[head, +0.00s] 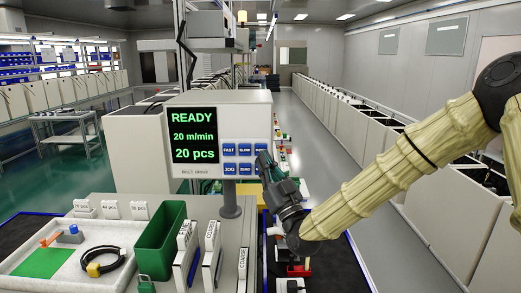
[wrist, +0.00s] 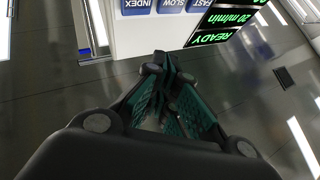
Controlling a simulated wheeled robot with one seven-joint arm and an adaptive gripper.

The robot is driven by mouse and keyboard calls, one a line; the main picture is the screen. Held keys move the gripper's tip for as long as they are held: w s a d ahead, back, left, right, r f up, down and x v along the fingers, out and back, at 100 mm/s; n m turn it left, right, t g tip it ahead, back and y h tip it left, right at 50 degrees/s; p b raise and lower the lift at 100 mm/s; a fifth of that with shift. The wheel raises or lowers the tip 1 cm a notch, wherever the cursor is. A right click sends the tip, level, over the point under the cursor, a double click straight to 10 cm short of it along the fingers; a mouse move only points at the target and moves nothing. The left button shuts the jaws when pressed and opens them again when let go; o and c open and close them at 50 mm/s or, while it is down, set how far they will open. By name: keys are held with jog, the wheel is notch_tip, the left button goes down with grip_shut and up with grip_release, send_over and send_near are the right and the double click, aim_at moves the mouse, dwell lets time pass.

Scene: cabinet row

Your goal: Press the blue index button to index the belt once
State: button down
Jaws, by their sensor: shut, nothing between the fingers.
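The control box (head: 222,135) stands on a post and its screen (head: 194,135) reads READY, 20 m/min, 20 pcs. Right of the screen are two rows of blue buttons. The index button (head: 260,147) is at the right end of the top row, partly hidden by my gripper. In the wrist view the panel is upside down, and the INDEX button (wrist: 137,5) shows at the top edge. My gripper (head: 264,160) is shut and empty, its tips in front of the panel's right side. In the wrist view the fingertips (wrist: 165,65) appear off the button; contact is unclear.
A row of grey bins (head: 400,150) lines the right aisle. The floor (head: 315,130) between is clear.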

jog(key=w, duration=0.6)
dwell(0.3)
jog(key=shift+r, duration=0.1)
jog(key=shift+w+b, duration=0.85)
jog(key=shift+b, duration=0.15)
dwell(1.9)
jog(key=shift+s, duration=0.15)
jog(key=shift+s+b, duration=0.45)
jog(key=shift+s, duration=0.3)
